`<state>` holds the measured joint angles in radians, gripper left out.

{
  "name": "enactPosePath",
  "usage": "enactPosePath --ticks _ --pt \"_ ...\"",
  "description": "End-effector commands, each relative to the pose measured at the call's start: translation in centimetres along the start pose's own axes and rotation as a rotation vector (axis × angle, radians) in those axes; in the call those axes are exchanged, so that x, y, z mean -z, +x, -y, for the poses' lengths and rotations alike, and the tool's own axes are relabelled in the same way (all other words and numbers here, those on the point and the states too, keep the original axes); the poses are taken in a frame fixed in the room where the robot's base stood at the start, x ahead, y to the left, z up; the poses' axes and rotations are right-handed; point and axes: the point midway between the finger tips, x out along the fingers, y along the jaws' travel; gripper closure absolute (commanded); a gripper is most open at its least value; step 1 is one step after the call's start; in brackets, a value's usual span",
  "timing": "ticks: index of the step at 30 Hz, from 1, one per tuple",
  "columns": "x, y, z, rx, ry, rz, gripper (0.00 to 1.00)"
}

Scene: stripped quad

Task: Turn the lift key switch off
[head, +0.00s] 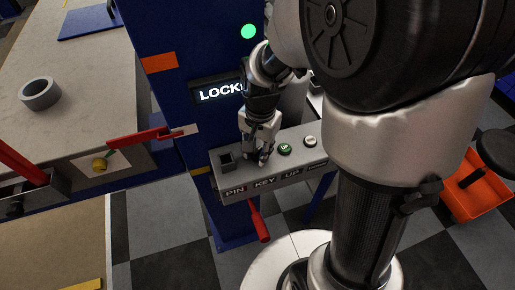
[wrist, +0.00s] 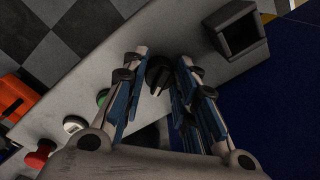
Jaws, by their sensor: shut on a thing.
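The lift key switch (wrist: 158,74) is a round black knob with a raised grip on the grey control panel (wrist: 95,68). In the wrist view it sits between the two fingers of my gripper (wrist: 161,60), which are shut on it. In the head view my gripper (head: 258,157) points down onto the panel (head: 288,168) above the KEY label (head: 265,183) and hides the switch. A lit sign (head: 219,93) on the blue column reads "LOCK", its end hidden by my arm. A green lamp (head: 248,31) glows above it.
A square black socket (head: 227,160) stands left of the key, by the PIN label. A green UP button (head: 284,149) and a pale button (head: 310,141) are on the right. A red button (wrist: 40,154) shows in the wrist view. A red-handled lever (head: 135,140) lies left.

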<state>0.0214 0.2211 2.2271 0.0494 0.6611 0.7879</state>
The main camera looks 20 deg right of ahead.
Motion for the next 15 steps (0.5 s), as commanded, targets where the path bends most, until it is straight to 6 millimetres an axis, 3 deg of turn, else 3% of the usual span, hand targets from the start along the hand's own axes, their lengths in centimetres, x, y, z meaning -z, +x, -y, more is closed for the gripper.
enactPosePath --ticks 8,15 --pt "0.03 -0.08 -0.02 0.000 -0.075 0.003 0.97" --pt "0.07 -0.13 -0.07 -0.001 -0.249 0.011 0.97"
